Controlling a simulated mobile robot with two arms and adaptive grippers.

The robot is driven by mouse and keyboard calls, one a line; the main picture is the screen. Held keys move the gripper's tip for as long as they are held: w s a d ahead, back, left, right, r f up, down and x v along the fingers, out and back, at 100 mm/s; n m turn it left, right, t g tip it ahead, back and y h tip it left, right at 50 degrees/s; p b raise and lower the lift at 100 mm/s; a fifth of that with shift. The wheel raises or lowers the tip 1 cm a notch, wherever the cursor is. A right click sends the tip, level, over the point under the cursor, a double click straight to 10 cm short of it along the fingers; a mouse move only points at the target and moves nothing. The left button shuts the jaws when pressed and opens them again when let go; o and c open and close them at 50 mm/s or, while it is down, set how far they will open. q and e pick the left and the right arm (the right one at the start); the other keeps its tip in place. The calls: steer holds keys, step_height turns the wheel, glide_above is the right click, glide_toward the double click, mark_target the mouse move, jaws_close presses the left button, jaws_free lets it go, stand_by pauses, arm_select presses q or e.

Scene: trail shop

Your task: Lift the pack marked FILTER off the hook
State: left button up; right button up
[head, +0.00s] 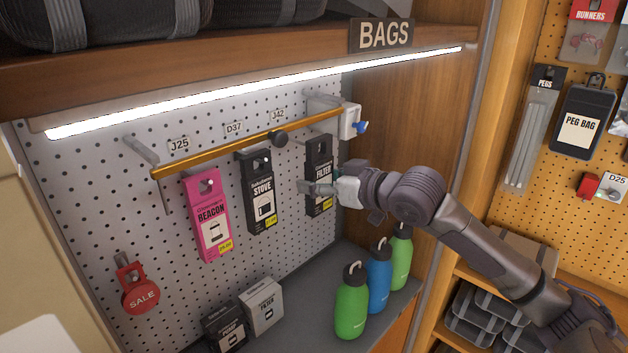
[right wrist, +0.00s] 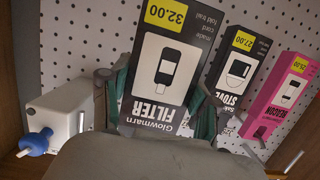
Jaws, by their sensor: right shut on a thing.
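The black pack marked FILTER (head: 319,160) hangs upright at the right of the pegboard, under the right end of an orange bar (head: 220,147). My right gripper (head: 320,188) is shut on this pack, with a finger on either side. In the right wrist view the FILTER pack (right wrist: 163,62) appears upside down between the green finger pads of the gripper (right wrist: 163,100). Whether the hook passes through the pack's top hole is hidden. The pink BEACON pack (head: 209,220) and black STOVE pack (head: 259,195) hang to its left. My left gripper is out of view.
The bar runs in front of the packs to a white box (head: 350,122) with a blue knob at its right end. Green and blue bottles (head: 378,280) stand on the shelf below, beside two small boxes (head: 262,305). A red SALE tag (head: 139,292) hangs left.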

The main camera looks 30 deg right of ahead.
steer(key=v, duration=0.1)
steer(key=b+v, duration=0.1)
steer(key=v, duration=0.1)
steer(key=b+v, duration=0.1)
steer(key=v, duration=0.1)
steer(key=shift+s+f, duration=0.1)
steer(key=shift+f, duration=0.3)
